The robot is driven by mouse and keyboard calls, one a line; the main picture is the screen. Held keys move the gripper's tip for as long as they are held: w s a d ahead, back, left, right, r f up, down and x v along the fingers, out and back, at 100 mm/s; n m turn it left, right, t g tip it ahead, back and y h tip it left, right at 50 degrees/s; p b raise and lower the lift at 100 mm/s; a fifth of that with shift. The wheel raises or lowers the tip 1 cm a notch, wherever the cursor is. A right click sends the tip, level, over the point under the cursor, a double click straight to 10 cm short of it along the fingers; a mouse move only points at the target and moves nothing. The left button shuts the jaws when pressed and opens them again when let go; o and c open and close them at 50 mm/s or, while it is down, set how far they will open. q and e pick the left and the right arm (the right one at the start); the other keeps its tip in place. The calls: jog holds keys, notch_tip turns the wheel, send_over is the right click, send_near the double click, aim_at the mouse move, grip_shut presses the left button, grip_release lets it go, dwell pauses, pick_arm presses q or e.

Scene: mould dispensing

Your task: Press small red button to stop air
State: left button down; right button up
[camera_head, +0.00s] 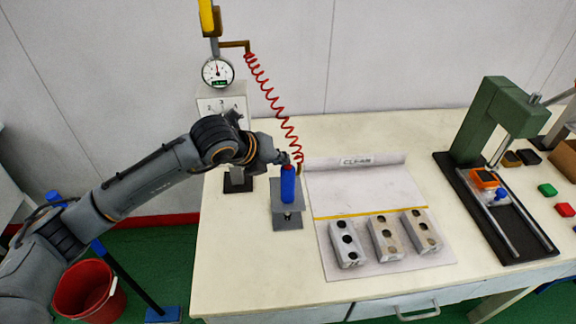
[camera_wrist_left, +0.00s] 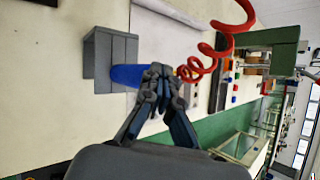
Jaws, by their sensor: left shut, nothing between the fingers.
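A blue cylinder (camera_head: 288,188) stands upright in a grey metal stand (camera_head: 287,220) on the table. A small red piece (camera_head: 288,168) shows at the cylinder's top and looks like the red button. My left gripper (camera_head: 290,160) is shut and empty, with its tips right at the cylinder's top. In the left wrist view the shut fingertips (camera_wrist_left: 160,70) overlap the end of the blue cylinder (camera_wrist_left: 127,75), and the red piece is hidden behind them. I cannot tell whether they touch it. My right gripper is out of view.
A red coiled hose (camera_head: 275,105) hangs from the gauge (camera_head: 217,72) to beside the cylinder. A mat (camera_head: 355,190) with three metal moulds (camera_head: 385,238) lies to the right. A green press (camera_head: 485,125) stands farther right. The table's front is clear.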

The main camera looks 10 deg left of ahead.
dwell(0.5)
pick_arm(q)
jog(key=shift+r, duration=0.3)
jog(key=shift+r+p, duration=1)
jog(key=shift+r, duration=2)
